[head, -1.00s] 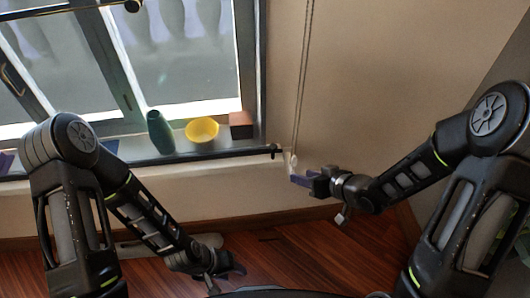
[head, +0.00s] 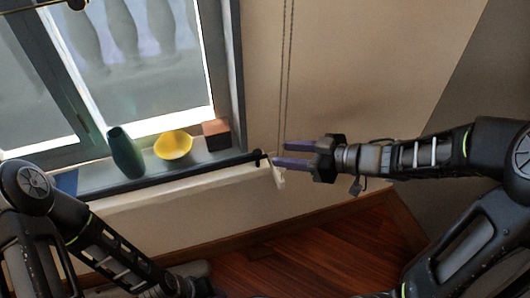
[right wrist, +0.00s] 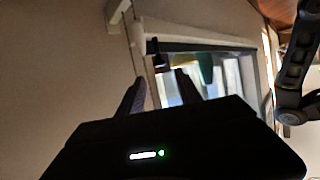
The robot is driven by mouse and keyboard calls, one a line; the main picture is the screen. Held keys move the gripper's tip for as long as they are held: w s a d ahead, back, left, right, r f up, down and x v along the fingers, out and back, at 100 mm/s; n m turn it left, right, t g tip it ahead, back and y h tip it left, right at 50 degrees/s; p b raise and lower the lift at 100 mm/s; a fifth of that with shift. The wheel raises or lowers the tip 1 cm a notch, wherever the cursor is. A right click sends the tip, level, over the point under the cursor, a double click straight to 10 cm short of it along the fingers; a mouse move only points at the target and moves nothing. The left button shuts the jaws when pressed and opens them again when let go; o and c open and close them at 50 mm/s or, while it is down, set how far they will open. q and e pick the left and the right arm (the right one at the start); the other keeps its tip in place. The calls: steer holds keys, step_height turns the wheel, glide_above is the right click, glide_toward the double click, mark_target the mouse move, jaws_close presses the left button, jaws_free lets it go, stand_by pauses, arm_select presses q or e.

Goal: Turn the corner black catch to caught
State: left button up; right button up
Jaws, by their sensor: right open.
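The black catch (head: 263,158) is a small dark piece at the window's lower right corner, at the end of a black rail; how it is turned is too small to tell. It also shows as a dark piece in the right wrist view (right wrist: 152,46), beyond the fingertips. My right gripper (head: 276,154) is open and empty, its two purple-grey fingers pointing left, just right of the catch with a small apparent gap. In the right wrist view its fingers (right wrist: 160,84) stand apart. My left arm is low at the left; its gripper is at the bottom edge and unclear.
A green vase (head: 125,152), a yellow bowl (head: 173,146) and a reddish-brown block (head: 216,134) stand on the window sill. A cord (head: 285,80) hangs by the wall, close to the right fingertips. A small whitish piece (head: 278,175) is just below them.

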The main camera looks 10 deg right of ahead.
mark_target(258, 152)
steer(key=b+x, duration=0.2)
steer(key=x, duration=0.4)
steer(key=shift+f, duration=0.25)
steer(key=shift+w+a, duration=0.25)
steer(key=shift+c, duration=0.4)
jaws_close()
